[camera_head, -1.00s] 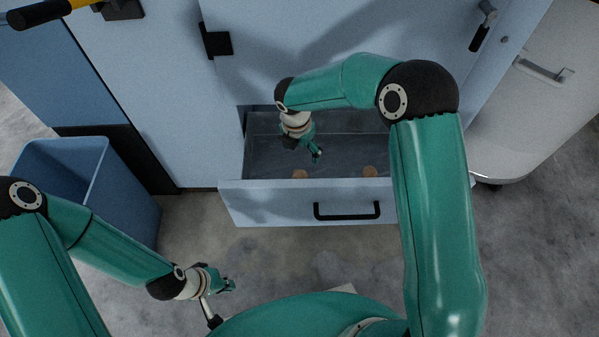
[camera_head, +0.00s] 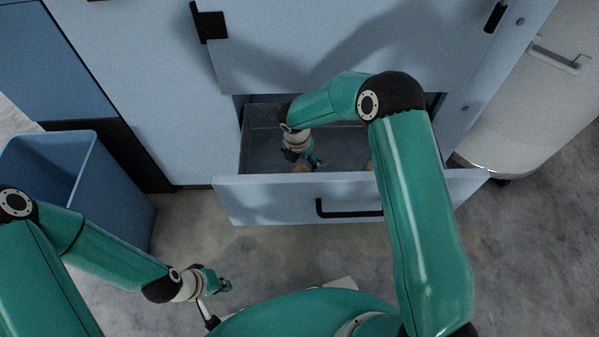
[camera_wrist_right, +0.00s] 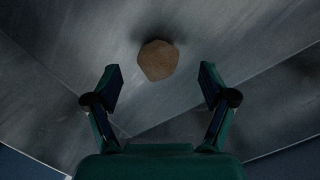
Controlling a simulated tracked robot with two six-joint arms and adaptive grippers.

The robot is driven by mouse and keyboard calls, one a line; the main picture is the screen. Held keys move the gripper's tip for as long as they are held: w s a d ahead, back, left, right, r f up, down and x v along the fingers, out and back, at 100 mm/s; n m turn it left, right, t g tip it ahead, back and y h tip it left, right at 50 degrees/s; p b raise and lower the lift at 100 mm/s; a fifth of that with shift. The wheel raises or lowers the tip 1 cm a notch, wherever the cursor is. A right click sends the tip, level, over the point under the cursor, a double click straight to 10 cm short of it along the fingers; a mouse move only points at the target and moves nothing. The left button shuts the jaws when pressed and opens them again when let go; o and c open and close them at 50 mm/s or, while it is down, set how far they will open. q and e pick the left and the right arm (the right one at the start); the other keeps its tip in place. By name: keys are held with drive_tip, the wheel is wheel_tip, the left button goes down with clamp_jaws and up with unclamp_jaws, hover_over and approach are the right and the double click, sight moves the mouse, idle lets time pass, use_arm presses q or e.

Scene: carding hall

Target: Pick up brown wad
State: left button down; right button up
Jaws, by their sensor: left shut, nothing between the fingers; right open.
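A brown wad (camera_wrist_right: 158,60) lies on the grey metal floor of the open drawer. In the right wrist view it sits just beyond and between the fingertips, not touching them. In the head view a wad (camera_head: 301,169) shows partly below my right gripper (camera_head: 312,162), which is inside the drawer. My right gripper also shows in the wrist view (camera_wrist_right: 159,82), open and empty. A second brown wad (camera_head: 370,165) lies farther right, mostly hidden by my right arm. My left gripper (camera_head: 226,286) is shut and empty, low over the floor outside the drawer.
The drawer (camera_head: 270,202) is pulled out of a light blue cabinet, with a black handle (camera_head: 345,209) on its front. Its walls surround my right gripper closely. A blue bin (camera_head: 120,195) stands at the left. A pale rounded container (camera_head: 520,110) stands at the right.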

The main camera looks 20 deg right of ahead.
sight(299, 168)
drive_tip(key=f, duration=0.1)
drive_tip(key=f+b, duration=0.1)
drive_tip(key=f, duration=0.2)
drive_tip(key=shift+a+f+b, duration=0.2)
drive_tip(key=shift+a+b, duration=0.05)
drive_tip(key=shift+b, duration=0.15)
drive_tip(key=shift+w+f, duration=0.15)
drive_tip(key=shift+f, duration=0.25)
drive_tip(key=c, duration=1)
